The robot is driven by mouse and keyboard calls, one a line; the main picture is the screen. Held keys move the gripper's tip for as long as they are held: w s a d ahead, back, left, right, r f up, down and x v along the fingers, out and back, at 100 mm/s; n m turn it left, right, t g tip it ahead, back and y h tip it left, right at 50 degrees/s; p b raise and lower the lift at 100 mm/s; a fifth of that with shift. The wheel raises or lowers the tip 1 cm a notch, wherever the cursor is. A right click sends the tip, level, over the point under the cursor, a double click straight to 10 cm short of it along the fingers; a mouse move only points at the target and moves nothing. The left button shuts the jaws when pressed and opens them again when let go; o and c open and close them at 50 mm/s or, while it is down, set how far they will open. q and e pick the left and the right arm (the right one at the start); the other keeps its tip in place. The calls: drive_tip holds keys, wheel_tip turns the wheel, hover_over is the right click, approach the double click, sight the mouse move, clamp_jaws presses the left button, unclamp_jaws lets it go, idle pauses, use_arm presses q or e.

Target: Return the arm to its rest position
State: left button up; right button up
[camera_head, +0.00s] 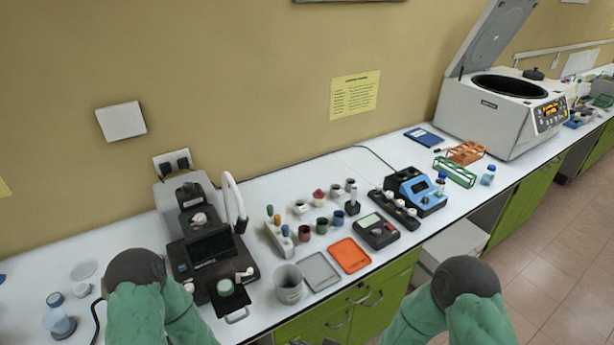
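My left arm shows at the bottom left as a green-covered link with a dark rounded end (135,268), over the front of the white bench. My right arm shows at the bottom right with a like dark rounded end (465,279), in front of the green cabinets. Neither arm's gripper fingers can be seen, so I cannot tell what they hold. Both arms stand apart from each other.
A black microscope-like instrument (207,247) stands right of my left arm. A grey cup (288,283), grey tray (319,271) and orange tray (349,255) lie near the front edge. A blue device (416,191) and open centrifuge (489,112) stand farther right.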

drive_tip(key=s+d+f+n+g+h+b, duration=0.2)
drive_tip(key=s+d+f+n+g+h, duration=0.2)
drive_tip(key=s+d+f+g, duration=0.3)
drive_tip(key=s+d+f, duration=0.4)
drive_tip(key=s+f, duration=0.1)
drive_tip(key=f, duration=0.3)
drive_tip(key=shift+d+h, duration=0.3)
drive_tip(key=shift+d, duration=0.1)
